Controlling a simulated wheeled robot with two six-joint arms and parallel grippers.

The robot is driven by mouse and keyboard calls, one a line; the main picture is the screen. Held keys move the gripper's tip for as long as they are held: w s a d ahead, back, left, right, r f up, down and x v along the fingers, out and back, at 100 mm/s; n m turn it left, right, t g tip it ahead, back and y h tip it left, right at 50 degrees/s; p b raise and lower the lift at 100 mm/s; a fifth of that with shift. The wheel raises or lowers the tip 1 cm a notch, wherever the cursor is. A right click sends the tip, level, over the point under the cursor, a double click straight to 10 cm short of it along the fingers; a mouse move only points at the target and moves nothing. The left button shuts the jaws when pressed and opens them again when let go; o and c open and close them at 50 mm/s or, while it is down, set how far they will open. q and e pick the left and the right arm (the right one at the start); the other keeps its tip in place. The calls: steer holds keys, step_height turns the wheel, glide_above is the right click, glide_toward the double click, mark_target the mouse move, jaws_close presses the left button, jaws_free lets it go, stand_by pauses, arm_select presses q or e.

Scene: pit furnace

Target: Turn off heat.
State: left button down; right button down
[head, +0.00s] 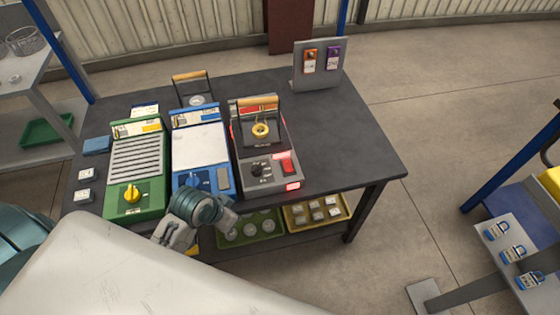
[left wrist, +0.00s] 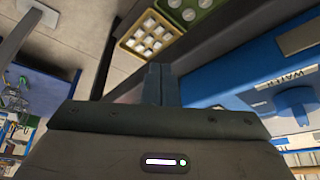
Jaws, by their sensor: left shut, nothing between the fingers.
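The heat unit is a grey and red unit (head: 268,172) on the right of a row of three on the dark table. It has a black knob (head: 256,171), a red lit switch (head: 287,164) and a glowing red light (head: 292,186) at its front. A ring-like yellow item (head: 261,130) sits on its top, under a wooden-handled frame. My left gripper (left wrist: 161,85) is shut and empty in the left wrist view, beside the blue unit's front. In the head view my left wrist is low in front of the blue unit, apart from the heat unit. My right gripper is not in view.
A blue unit (head: 200,145) with a blue knob (left wrist: 294,102) and a green unit (head: 137,160) with a yellow knob (head: 132,195) stand to the left. An upright tag board (head: 318,66) stands at the back right. The table's right side is clear. Trays (head: 318,212) sit below.

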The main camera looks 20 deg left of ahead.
arm_select(q)
steer(key=w+r+m+h, duration=0.1)
steer(key=w+r, duration=0.1)
steer(key=w, duration=0.1)
steer(key=w+d+r+m+h, duration=0.1)
steer(key=w+r, duration=0.1)
steer(key=w+r+m+t, duration=0.1)
steer(key=w+r, duration=0.1)
steer(key=w, duration=0.1)
steer(key=shift+w+d+r+m+h, duration=0.15)
steer(key=shift+w+r+m+h, duration=0.2)
steer(key=shift+r+m+h, duration=0.05)
steer(key=w+r+m+h, duration=0.2)
steer(key=w+r+m, duration=0.2)
steer(key=r, duration=0.4)
steer(key=shift+w+d+r+h+b, duration=0.3)
steer(key=shift+w+d+r, duration=0.1)
steer(key=shift+w, duration=0.3)
steer(key=shift+f, duration=0.1)
steer(key=p, duration=0.2)
glide_above(290, 162)
steer(key=s+a, duration=0.2)
steer(key=f, duration=0.6)
steer(key=shift+s+a+f, duration=0.1)
steer(key=shift+s+f, duration=0.1)
steer(key=shift+f, duration=0.05)
steer(key=f, duration=0.3)
steer(key=shift+w+f, duration=0.25)
steer(key=shift+a+f, duration=0.15)
steer(key=shift+f, duration=0.3)
